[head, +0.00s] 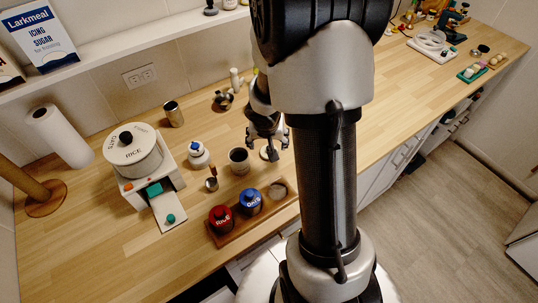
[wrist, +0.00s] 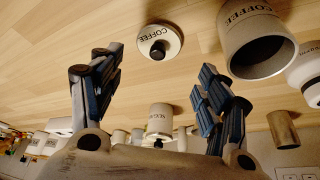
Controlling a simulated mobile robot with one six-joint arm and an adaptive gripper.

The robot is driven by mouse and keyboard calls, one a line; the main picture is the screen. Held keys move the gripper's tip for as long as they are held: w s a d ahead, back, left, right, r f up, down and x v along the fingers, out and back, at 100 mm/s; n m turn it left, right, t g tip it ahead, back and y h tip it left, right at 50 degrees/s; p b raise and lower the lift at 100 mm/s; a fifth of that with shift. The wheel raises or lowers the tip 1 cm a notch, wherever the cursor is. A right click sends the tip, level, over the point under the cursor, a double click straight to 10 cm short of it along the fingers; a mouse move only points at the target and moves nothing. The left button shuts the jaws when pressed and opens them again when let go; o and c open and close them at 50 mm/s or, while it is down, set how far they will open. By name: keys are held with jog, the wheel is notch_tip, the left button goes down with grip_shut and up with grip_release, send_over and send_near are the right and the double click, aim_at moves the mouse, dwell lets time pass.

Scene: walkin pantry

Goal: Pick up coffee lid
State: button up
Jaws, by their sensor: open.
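The coffee lid (wrist: 160,42) is a white disc with a dark knob and COFFEE lettering. It lies on the wooden counter in the wrist view, beyond and between my fingertips, apart from both. In the head view the lid (head: 269,154) shows just below my gripper, partly covered by it. My gripper (head: 268,128) is open and empty above the counter; its two blue-grey fingers are spread wide in the wrist view (wrist: 160,68). The coffee canister (wrist: 262,50) is open and empty-looking, right of the lid there. In the head view the canister (head: 238,162) stands left of the lid.
A wooden tray (head: 229,236) at the counter's front edge holds red RICE (head: 221,218) and blue OATS (head: 250,201) canisters. A metal cup (head: 173,114) stands behind. The wrist view shows a sugar canister (wrist: 159,118).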

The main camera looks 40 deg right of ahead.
aim_at(263, 151)
jog(key=b+x, duration=0.1)
jog(key=x, duration=0.1)
jog(key=s+b+x, duration=0.1)
jog(key=b+x, duration=0.1)
jog(key=shift+w+f, duration=0.15)
jog(key=shift+f, duration=0.25)
jog(key=shift+w+d+f, duration=0.15)
jog(key=shift+w+f, duration=0.05)
jog(key=shift+f, duration=0.1)
jog(key=shift+c, duration=0.5)
jog(key=shift+s, duration=0.1)
jog(key=c, duration=0.9)
